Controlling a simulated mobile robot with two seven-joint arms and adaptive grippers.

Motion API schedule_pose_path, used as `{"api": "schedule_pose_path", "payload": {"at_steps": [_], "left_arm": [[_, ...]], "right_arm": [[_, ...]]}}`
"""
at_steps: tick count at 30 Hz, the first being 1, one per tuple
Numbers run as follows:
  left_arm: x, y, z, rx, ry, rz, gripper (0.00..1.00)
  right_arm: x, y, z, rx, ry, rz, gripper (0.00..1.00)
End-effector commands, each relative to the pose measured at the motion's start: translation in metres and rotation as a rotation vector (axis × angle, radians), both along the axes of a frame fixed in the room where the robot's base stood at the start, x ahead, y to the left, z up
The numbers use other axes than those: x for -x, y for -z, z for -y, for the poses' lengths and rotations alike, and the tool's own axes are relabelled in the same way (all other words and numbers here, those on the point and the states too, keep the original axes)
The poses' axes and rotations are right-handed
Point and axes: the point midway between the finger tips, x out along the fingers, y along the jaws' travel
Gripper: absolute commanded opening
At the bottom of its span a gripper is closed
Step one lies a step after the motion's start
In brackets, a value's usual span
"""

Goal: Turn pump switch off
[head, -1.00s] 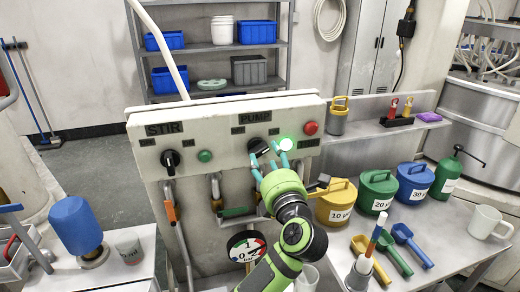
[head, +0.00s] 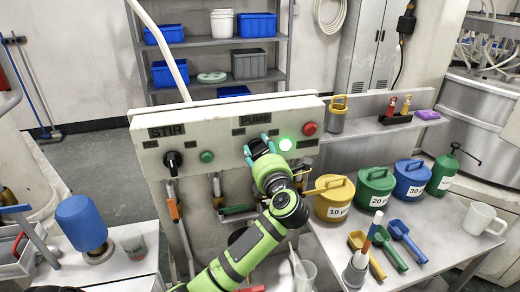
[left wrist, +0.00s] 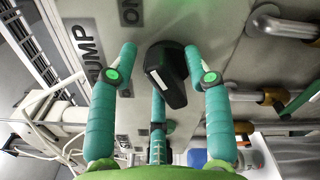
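The black pump switch (head: 257,147) sits on the pale panel under the word PUMP, partly hidden by my left gripper (head: 258,142). In the left wrist view its knob (left wrist: 168,78) stands between the teal fingers of my left gripper (left wrist: 160,62). The fingers are spread, one on each side of the knob, with gaps visible; a third finger is below it. I see no clear contact. A round green lamp (head: 286,143) right of the switch glows brightly. My right gripper is not in view.
The black STIR switch (head: 172,159), a green button (head: 207,156) and a red button (head: 309,128) are on the same panel (head: 225,118). Pipes and valve handles hang below. Lidded yellow (head: 335,205), green (head: 376,191) and blue (head: 411,181) pots stand on the right table.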

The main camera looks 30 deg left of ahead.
Motion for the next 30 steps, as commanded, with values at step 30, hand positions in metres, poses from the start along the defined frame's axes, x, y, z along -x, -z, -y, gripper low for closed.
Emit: {"api": "schedule_pose_path", "payload": {"at_steps": [30], "left_arm": [[0.003,0.005,-0.001,0.263,-0.003,0.303,0.00]], "right_arm": [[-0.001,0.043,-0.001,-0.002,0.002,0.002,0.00]]}}
